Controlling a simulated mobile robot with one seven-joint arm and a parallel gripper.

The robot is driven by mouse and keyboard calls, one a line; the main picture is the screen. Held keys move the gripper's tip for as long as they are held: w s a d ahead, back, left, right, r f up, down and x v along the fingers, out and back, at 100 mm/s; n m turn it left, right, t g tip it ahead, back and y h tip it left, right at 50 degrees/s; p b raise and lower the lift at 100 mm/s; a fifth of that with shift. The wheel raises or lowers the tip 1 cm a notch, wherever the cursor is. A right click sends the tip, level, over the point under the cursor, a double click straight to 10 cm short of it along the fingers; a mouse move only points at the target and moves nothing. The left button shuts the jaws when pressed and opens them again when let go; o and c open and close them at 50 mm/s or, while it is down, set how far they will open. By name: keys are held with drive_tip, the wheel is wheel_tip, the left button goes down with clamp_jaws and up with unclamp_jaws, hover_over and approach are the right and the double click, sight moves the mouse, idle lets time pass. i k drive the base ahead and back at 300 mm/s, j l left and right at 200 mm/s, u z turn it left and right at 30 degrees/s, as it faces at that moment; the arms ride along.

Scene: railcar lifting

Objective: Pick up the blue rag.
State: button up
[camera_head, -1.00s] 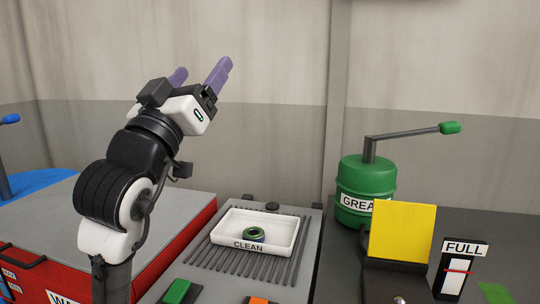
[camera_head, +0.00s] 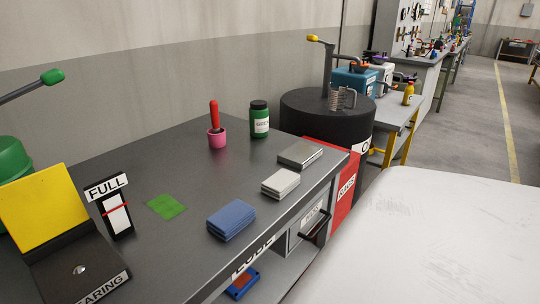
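The blue rag (camera_head: 231,219) is a folded blue stack lying on the grey workbench (camera_head: 160,246), near its front edge. A white-grey folded stack (camera_head: 280,183) lies behind it to the right, apart from it. Nothing covers the blue rag. My gripper is not in view now.
A pink cup with a red handle (camera_head: 216,138), a green bottle (camera_head: 259,121) and a metal block (camera_head: 300,153) sit behind. A white surface (camera_head: 420,240) fills the lower right.

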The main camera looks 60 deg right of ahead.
sight(231, 219)
drive_tip(key=z, duration=1.35)
